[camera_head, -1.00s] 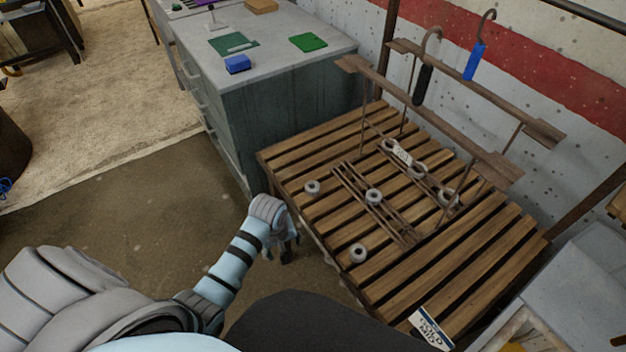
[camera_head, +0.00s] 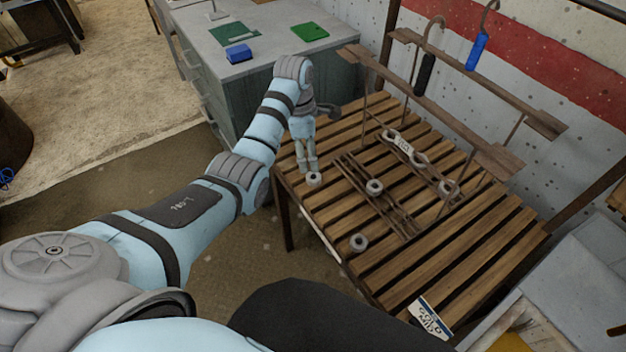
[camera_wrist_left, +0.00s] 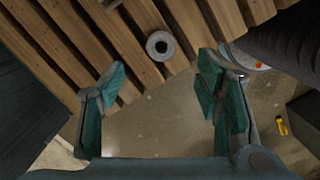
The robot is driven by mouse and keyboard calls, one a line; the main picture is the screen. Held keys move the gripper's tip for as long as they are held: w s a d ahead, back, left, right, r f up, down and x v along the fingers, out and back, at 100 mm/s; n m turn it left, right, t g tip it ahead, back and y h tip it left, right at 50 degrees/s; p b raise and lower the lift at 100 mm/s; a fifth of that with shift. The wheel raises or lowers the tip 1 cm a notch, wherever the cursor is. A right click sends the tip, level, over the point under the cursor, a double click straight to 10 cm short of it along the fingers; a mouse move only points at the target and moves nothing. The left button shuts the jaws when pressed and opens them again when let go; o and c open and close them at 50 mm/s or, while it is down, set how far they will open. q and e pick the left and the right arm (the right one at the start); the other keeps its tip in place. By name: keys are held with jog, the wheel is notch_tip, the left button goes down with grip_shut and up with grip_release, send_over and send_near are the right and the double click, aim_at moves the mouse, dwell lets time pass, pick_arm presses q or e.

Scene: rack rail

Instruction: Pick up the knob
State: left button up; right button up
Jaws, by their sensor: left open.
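Several round grey knobs with dark centres lie on a slatted wooden table. One knob (camera_head: 314,179) is near the left edge, another (camera_head: 374,187) is by the metal rods, a third (camera_head: 359,242) is at the front edge. My left gripper (camera_head: 308,166) points down, open, just above and behind the left-edge knob. In the left wrist view, a knob (camera_wrist_left: 161,45) lies on the slats beyond the open fingertips (camera_wrist_left: 160,82), roughly centred between them, with nothing held. My right gripper is out of view.
A wooden rail rack (camera_head: 440,105) stands at the table's back, with a black-handled hook (camera_head: 425,75) and a blue-handled hook (camera_head: 477,52). Linked rings with a tag (camera_head: 403,144) lie below. A grey cabinet (camera_head: 262,62) stands behind the arm. The table's front right is mostly clear.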

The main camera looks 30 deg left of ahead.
aim_at(313, 174)
pick_arm(q)
jog(key=f, duration=0.3)
jog(key=f+b, duration=0.1)
jog(key=f, duration=0.1)
jog(key=d+f+b, duration=0.1)
jog(key=f, duration=0.2)
jog(key=shift+w+f, duration=0.1)
jog(key=shift+f, duration=0.25)
jog(key=c, duration=1.3)
jog(key=shift+o, duration=0.2)
jog(key=shift+r, duration=0.1)
